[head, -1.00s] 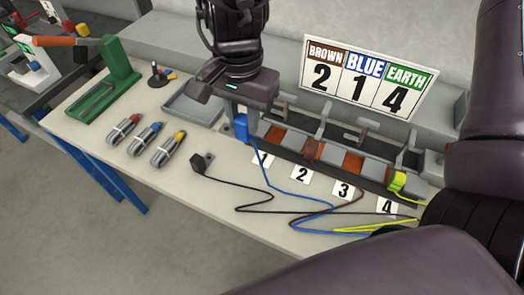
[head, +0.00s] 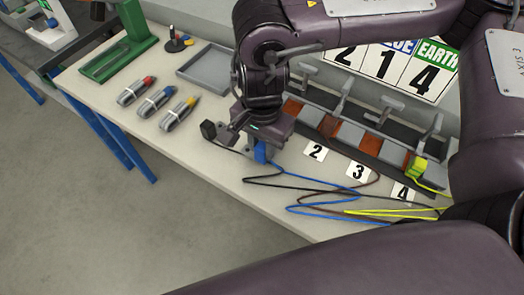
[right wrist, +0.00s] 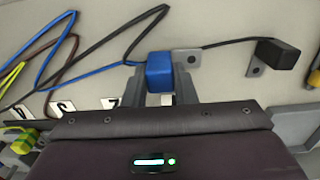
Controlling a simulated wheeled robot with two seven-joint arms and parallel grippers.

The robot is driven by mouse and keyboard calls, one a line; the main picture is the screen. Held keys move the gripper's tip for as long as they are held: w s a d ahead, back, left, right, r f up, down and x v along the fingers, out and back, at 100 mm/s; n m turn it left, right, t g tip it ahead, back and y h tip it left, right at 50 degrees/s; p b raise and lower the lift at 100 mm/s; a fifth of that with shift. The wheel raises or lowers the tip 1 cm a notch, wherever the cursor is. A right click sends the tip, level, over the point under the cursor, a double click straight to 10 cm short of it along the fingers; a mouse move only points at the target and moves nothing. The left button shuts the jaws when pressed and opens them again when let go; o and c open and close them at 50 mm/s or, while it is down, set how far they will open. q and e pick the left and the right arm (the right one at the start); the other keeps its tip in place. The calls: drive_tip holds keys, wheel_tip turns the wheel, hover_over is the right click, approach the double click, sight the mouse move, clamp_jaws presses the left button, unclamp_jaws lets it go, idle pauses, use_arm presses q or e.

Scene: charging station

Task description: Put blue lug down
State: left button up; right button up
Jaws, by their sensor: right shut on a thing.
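The blue lug (head: 261,152) is between the fingers of my right gripper (head: 252,148), low over the table in front of the clamp row. In the right wrist view the blue lug (right wrist: 159,72) sits between the two grey fingers (right wrist: 158,92), its blue cable trailing left. A grey metal plate with a hole (right wrist: 187,58) lies right beside it. I cannot tell whether the lug touches the table. The number 1 label is hidden in the head view. My left gripper is not in view.
A black block (head: 208,130) on a black cable lies left of the gripper. A yellow-green lug (head: 416,168) sits at the row's right end. Cables cross the table front (head: 330,205).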

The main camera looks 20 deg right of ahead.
sight(262, 146)
drive_tip(key=shift+f, duration=1.5)
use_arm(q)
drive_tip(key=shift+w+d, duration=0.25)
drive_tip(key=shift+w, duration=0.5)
use_arm(e)
drive_tip(key=o, duration=1)
drive_tip(key=shift+r, duration=0.2)
wheel_tip(262, 146, up, 11)
drive_tip(key=shift+f+p, duration=0.15)
drive_tip(key=shift+p, duration=0.6)
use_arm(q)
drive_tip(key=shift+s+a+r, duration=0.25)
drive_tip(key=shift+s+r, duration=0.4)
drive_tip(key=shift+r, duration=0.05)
use_arm(e)
drive_tip(key=shift+r, duration=0.65)
